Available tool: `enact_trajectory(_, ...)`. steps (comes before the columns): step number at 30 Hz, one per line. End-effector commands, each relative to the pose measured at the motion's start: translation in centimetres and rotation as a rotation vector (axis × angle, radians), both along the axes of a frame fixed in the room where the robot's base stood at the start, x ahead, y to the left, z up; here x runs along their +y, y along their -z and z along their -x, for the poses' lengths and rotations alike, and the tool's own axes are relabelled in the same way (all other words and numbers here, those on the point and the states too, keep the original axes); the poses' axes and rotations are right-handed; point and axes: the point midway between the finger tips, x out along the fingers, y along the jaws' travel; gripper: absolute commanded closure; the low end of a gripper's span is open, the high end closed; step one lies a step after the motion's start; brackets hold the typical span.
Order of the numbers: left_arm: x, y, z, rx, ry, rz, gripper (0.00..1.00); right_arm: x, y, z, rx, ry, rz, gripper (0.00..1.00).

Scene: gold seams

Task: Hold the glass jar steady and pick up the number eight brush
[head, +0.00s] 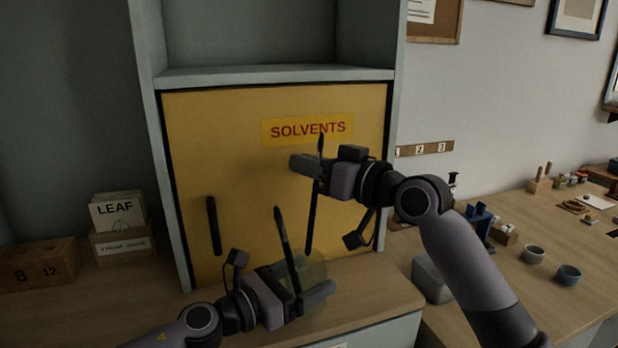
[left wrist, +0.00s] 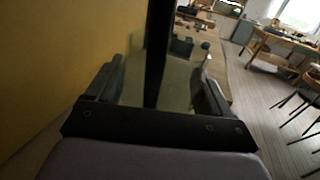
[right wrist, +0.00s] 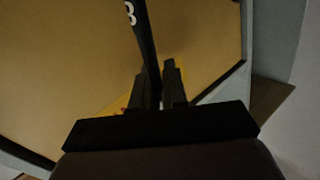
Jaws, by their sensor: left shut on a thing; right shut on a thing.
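The glass jar (head: 316,268) stands on the wooden counter before the yellow cabinet door. My left gripper (head: 312,293) is shut around it; its glass also shows between the fingers in the left wrist view (left wrist: 178,88). A dark brush (head: 283,235) leans up out of the jar. My right gripper (head: 306,166) is shut on the number eight brush (head: 313,215), upright above the jar. Its handle shows a white numeral, seemingly an 8, in the right wrist view (right wrist: 141,35). Its lower end is near the jar's rim; I cannot tell whether it is clear.
The yellow door (head: 235,150) marked SOLVENTS, with a dark handle (head: 214,226), is close behind both grippers. A LEAF card box (head: 122,243) and a wooden block marked 8 and 12 (head: 38,265) stand left. Small bowls (head: 534,254) are on the right bench.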

Motion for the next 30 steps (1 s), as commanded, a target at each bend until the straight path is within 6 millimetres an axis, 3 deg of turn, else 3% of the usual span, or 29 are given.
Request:
enact_trajectory(4,0.0,0.0,0.0,0.000,0.000,0.000,0.58,0.0,0.0,0.0,0.000,0.000,0.000,1.00)
enact_trajectory(5,0.0,0.0,0.0,0.000,0.000,0.000,0.12,0.0,0.0,0.0,0.000,0.000,0.000,1.00)
enact_trajectory(6,0.0,0.0,0.0,0.000,0.000,0.000,0.00,0.0,0.0,0.0,0.000,0.000,0.000,1.00)
enact_trajectory(17,0.5,0.0,0.4,0.000,0.000,0.000,0.00,0.0,0.1,0.0,0.000,0.000,0.000,1.00)
enact_trajectory(30,6.8,0.2,4.9,0.005,-0.001,0.000,0.00,0.0,0.1,0.0,0.000,0.000,0.000,1.00)
